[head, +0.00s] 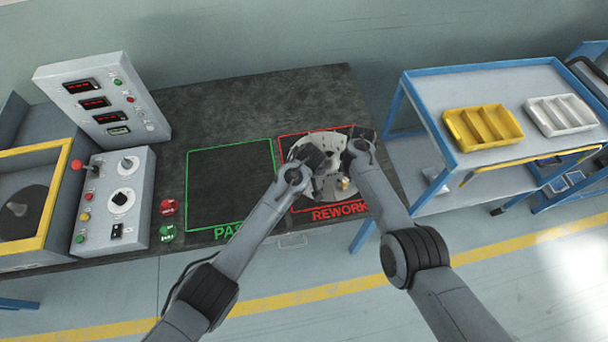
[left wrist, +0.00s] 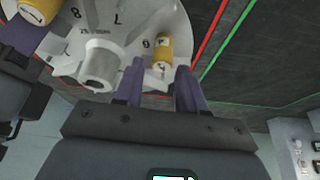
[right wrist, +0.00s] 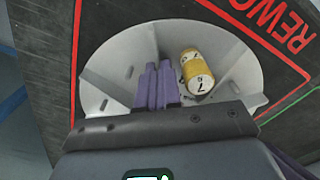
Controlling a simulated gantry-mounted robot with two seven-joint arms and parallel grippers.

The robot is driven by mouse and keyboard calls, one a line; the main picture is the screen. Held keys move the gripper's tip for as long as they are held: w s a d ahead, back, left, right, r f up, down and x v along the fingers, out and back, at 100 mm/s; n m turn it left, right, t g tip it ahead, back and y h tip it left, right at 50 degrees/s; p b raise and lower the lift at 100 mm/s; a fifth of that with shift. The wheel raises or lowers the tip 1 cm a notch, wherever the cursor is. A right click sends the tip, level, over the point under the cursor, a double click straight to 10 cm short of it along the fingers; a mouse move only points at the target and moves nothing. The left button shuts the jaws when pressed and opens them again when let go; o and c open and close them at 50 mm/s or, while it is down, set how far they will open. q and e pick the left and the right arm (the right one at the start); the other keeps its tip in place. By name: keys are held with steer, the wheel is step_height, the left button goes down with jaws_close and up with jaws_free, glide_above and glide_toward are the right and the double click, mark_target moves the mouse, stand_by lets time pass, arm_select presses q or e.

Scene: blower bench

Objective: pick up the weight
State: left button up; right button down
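A pale grey round finned disc (head: 326,148) with numbers on it lies in the REWORK square. A small yellow weight (head: 344,184) shows at its near right side. Another yellow weight (left wrist: 40,9) is at the upper left, close to my right gripper's purple finger. In the right wrist view, a yellow and white weight (right wrist: 196,72) marked 7 stands right of my right gripper (right wrist: 157,75), whose fingers are together with nothing visible between them.
The green-framed PASS square (head: 230,185) on the dark bench is empty. A control box (head: 115,200) and a display unit (head: 102,100) stand at left. A blue cart (head: 500,85) at right holds a yellow tray (head: 483,127) and a white tray (head: 561,115).

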arm_select(q)
steer(key=shift+x, duration=2.4)
steer(key=shift+s+a, duration=0.1)
steer(key=shift+s, duration=0.05)
steer(key=shift+c, duration=0.3)
jaws_close()
